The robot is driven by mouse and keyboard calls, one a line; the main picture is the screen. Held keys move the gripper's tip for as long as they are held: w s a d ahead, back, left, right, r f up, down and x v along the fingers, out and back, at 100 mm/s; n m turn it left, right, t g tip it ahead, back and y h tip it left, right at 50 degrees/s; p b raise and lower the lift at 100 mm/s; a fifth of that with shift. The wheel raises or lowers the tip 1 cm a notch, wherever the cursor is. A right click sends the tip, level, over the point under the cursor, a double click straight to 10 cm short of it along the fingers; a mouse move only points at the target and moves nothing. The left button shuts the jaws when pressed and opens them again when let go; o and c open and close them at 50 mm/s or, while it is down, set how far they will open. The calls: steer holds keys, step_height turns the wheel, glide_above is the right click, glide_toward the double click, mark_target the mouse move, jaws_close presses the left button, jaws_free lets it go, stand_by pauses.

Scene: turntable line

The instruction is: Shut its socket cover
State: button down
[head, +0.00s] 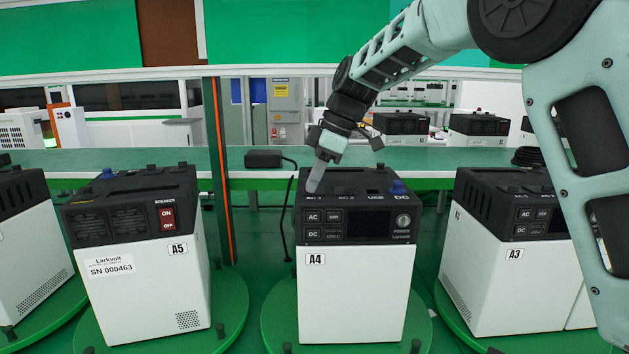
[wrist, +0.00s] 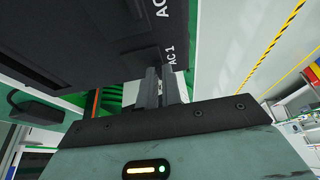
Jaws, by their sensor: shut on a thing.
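The power station marked A4 (head: 355,285) stands upright on a green turntable, with a white body and a black top and front panel. Its top carries AC 1, AC 2, USB and DC labels, and a blue piece (head: 397,187) sits at the DC end. My gripper (head: 316,184) reaches down to the AC 1 end of the top. In the wrist view my gripper (wrist: 162,80) has its fingers close together beside the AC 1 label (wrist: 170,53). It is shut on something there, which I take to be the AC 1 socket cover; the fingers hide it.
Unit A5 (head: 145,285) stands to the left and unit A3 (head: 500,270) to the right, on their own turntables. Behind is a green bench (head: 120,160) with a black adapter (head: 263,158) and its hanging cable. An orange-edged post (head: 217,180) rises behind, between A5 and A4.

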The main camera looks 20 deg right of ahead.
steer(key=c, duration=1.6)
jaws_free()
steer(key=shift+s+a, duration=0.15)
steer(key=shift+o, duration=0.2)
steer(key=v, duration=1.7)
steer(key=shift+r+b, duration=0.3)
steer(key=s+a+f+m+g+h, duration=0.15)
steer(key=s+a+f+m, duration=0.25)
steer(key=s+a+f, duration=1.2)
steer(key=s+d+f+m+h, duration=0.2)
steer(key=s+d+f, duration=0.1)
steer(key=s+f, duration=1.1)
steer(key=s, duration=0.4)
steer(key=shift+s+d+f+m, duration=0.25)
steer(key=shift+s+d+m, duration=0.05)
steer(key=shift+s, duration=0.05)
